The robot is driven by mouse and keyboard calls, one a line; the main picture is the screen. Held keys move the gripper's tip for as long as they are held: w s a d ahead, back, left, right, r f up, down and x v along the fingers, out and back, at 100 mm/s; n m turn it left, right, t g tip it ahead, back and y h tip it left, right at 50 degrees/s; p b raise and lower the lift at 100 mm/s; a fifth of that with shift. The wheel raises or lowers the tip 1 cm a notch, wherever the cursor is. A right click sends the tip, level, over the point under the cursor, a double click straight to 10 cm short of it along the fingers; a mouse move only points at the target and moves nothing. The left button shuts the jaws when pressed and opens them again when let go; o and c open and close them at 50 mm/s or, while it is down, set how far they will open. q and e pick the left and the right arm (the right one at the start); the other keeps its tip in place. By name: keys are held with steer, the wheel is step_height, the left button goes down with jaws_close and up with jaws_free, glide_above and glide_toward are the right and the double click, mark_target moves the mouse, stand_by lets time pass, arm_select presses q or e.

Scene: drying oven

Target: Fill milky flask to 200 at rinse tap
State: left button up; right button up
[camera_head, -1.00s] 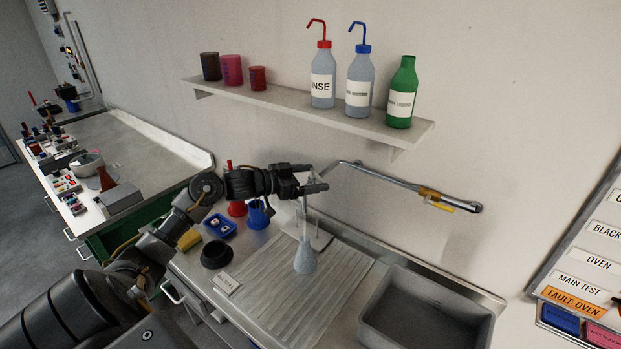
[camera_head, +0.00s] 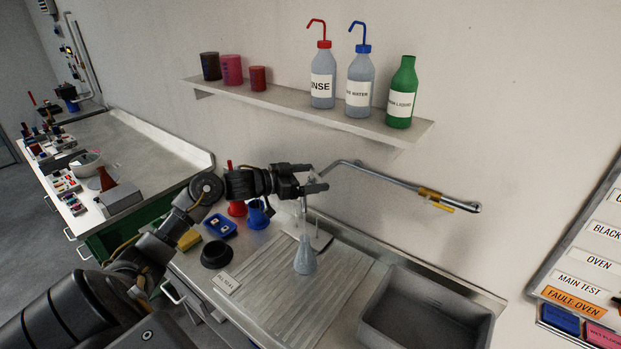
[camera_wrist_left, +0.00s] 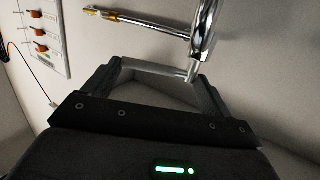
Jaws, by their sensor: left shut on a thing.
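A pale grey-blue conical flask (camera_head: 305,260) is upright over the ribbed drainboard (camera_head: 262,272). A thin pale vertical line runs above its mouth; I cannot tell whether it is glass or water. The rinse tap's chrome pipe (camera_head: 375,172) runs left from its yellow-handled fitting (camera_head: 436,198) to my left gripper (camera_head: 318,178). That gripper is above the flask, shut at the spout end. In the left wrist view, the chrome spout (camera_wrist_left: 204,35) meets the right fingertip, and a grey bar spans the fingers. The flask's graduations are too small to read. My right gripper is not in view.
The sink (camera_head: 425,315) lies right of the drainboard. A black bowl (camera_head: 216,254), blue tray (camera_head: 219,225), yellow sponge (camera_head: 189,239) and blue cup (camera_head: 258,214) stand left. A wall shelf (camera_head: 300,108) above holds bottles and beakers.

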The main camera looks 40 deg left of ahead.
arm_select(q)
steer(key=y, duration=0.1)
steer(key=n+p, duration=0.1)
steer(key=n+t+y+p, duration=0.1)
steer(key=shift+w+d+y, duration=0.25)
steer(key=shift+d+y, duration=0.05)
stand_by(2.6)
